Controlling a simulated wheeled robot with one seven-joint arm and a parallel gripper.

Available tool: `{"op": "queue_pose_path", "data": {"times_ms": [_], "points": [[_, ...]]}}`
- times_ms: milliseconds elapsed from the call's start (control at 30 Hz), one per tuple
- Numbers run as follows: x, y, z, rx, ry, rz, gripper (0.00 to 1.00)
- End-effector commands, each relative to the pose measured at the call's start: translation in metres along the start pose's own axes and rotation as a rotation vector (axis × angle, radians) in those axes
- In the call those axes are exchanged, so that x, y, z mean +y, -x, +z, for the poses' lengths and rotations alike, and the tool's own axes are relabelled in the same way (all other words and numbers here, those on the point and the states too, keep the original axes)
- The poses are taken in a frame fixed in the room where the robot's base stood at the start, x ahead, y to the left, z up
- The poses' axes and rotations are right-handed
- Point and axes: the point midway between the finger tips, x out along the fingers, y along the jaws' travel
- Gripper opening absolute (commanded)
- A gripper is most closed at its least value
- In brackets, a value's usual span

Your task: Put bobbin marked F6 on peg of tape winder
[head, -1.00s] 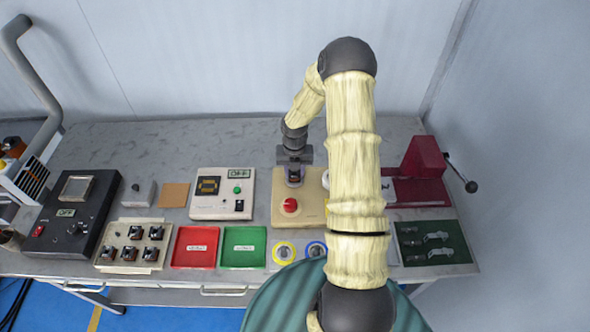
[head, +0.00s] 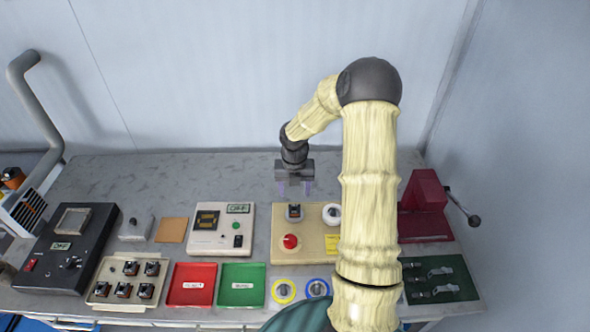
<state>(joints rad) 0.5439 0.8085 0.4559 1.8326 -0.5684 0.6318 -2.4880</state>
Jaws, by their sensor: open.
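The tape winder (head: 312,252) is a beige block with a red knob, a white round part and a yellow label, right of the middle of the bench. A small dark bobbin (head: 294,212) with a grey lower part and an orange-brown spot sits at its back left, where it hides any peg; whether it is fully seated I cannot tell. Its mark is too small to read. My gripper (head: 294,189) is open and empty, pointing down just above and behind this bobbin, apart from it. Several similar bobbins stand in a beige tray (head: 108,271) at the left; their marks are unreadable.
A red tray (head: 190,300) and a green tray (head: 242,300) lie in front, beside yellow and blue rings (head: 284,291). An OFF-marked meter box (head: 222,242) stands left of the winder. A red press (head: 424,205) stands at the right. The bench's back strip is clear.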

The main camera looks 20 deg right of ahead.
Motion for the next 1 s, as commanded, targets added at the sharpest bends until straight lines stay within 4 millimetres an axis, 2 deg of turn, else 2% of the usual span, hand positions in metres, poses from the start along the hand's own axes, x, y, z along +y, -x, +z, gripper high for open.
{"op": "queue_pose_path", "data": {"times_ms": [200,433,600,1000], "points": [[0.000,0.045,0.001,-0.005,-0.001,0.000,0.59],[-0.001,0.082,0.001,-0.002,-0.002,0.000,0.59],[0.000,0.090,0.000,0.000,0.000,0.000,0.59],[0.000,0.090,0.000,0.001,0.000,0.000,0.59]]}}
